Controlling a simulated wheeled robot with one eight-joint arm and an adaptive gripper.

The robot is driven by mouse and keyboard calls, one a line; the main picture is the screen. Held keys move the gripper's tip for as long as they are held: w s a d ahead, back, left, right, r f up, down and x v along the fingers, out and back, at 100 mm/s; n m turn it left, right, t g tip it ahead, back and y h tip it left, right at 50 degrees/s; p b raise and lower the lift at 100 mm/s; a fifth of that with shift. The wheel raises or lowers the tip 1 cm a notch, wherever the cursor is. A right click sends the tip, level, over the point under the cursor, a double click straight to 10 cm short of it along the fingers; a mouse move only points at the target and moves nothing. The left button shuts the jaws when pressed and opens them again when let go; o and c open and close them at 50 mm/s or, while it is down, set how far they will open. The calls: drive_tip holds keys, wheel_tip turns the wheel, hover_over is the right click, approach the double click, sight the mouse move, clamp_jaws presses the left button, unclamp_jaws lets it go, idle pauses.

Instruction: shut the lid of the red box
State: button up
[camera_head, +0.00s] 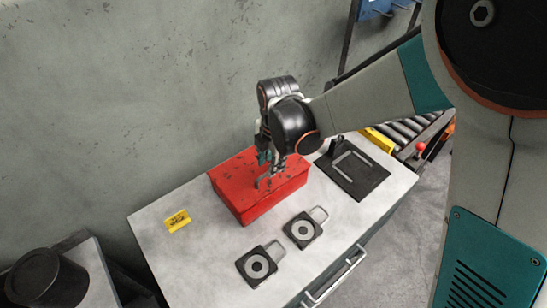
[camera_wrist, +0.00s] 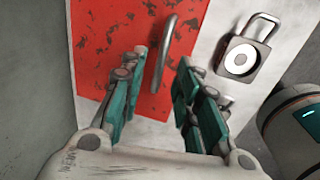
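The red box (camera_head: 237,192) stands on the light worktop near the wall. Its scratched red lid (camera_wrist: 112,35) looks flat and down on the box, with no gap that I can make out. A metal bar handle (camera_wrist: 163,58) stands on the lid. My gripper (camera_head: 269,172) points down over the lid at the handle. In the wrist view my gripper (camera_wrist: 162,72) has its fingers apart, with the handle showing between and just beyond the tips. I cannot tell whether a finger touches it. My arm hides part of the box's far right side.
Two dark padlock-like pieces (camera_head: 257,265) (camera_head: 303,229) lie in front of the box. A yellow label (camera_head: 177,221) lies left of it. A black stand (camera_head: 352,172) is at the right. The wall (camera_head: 130,100) rises behind. The worktop's front left is clear.

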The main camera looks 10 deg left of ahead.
drive_tip(key=shift+w+a+f+b, duration=0.15)
drive_tip(key=shift+f+b, duration=0.4)
drive_tip(key=shift+f, duration=0.8)
clamp_jaws()
unclamp_jaws()
wheel_tip(320, 180, up, 8)
drive_tip(key=shift+s+d+f, duration=0.25)
drive_tip(key=shift+s+d, duration=0.1)
drive_tip(key=shift+w, duration=0.1)
